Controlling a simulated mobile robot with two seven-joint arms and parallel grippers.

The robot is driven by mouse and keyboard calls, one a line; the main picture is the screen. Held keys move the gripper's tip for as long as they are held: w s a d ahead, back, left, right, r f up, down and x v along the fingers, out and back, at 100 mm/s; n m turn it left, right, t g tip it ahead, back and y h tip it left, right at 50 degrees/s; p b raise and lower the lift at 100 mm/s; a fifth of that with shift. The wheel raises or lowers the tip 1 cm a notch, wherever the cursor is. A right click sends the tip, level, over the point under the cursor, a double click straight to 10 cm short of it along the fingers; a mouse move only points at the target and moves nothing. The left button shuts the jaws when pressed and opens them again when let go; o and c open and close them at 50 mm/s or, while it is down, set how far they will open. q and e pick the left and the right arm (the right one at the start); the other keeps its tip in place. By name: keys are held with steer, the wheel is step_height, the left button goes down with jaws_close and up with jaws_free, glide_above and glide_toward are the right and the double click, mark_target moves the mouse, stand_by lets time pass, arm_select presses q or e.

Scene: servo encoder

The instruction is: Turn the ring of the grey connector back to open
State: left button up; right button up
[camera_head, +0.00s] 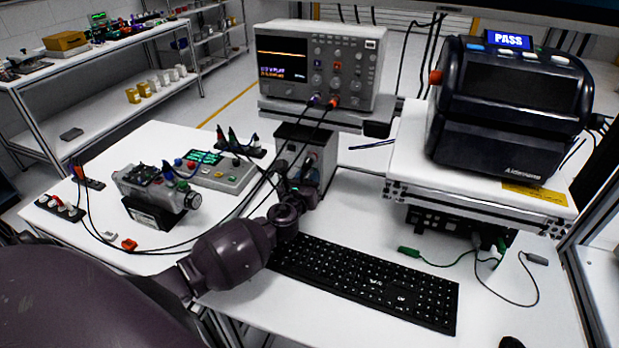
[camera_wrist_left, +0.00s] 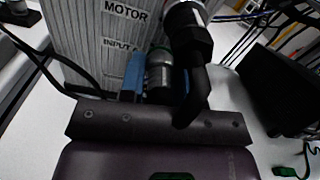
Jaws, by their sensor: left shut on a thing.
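The grey connector (camera_wrist_left: 160,76) is in the left wrist view, below the INPUT label on the drive box (camera_wrist_left: 92,45). My left gripper (camera_wrist_left: 158,88) is shut on it, with a blue finger pad at its left side. A black cable partly hides the other side. A second connector (camera_wrist_left: 186,18) with a pale ring and a black body is above, beside the MOTOR label. In the head view, my left gripper (camera_head: 303,192) is at the front of the drive box (camera_head: 312,152), and the grey connector cannot be made out there.
An oscilloscope (camera_head: 320,62) stands above the drive box. A black keyboard (camera_head: 365,280) lies under my left forearm. A motor unit (camera_head: 155,195) and a control box (camera_head: 215,172) are at left. A label printer (camera_head: 510,110) stands on a riser at right. Loose cables cross the table.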

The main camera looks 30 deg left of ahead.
arm_select(q)
steer(key=shift+n+b, duration=0.75)
steer(key=shift+n, duration=1.55)
steer(key=o, duration=0.5)
steer(key=p+v, duration=0.1)
steer(key=v, duration=0.8)
steer(key=shift+p, duration=0.3)
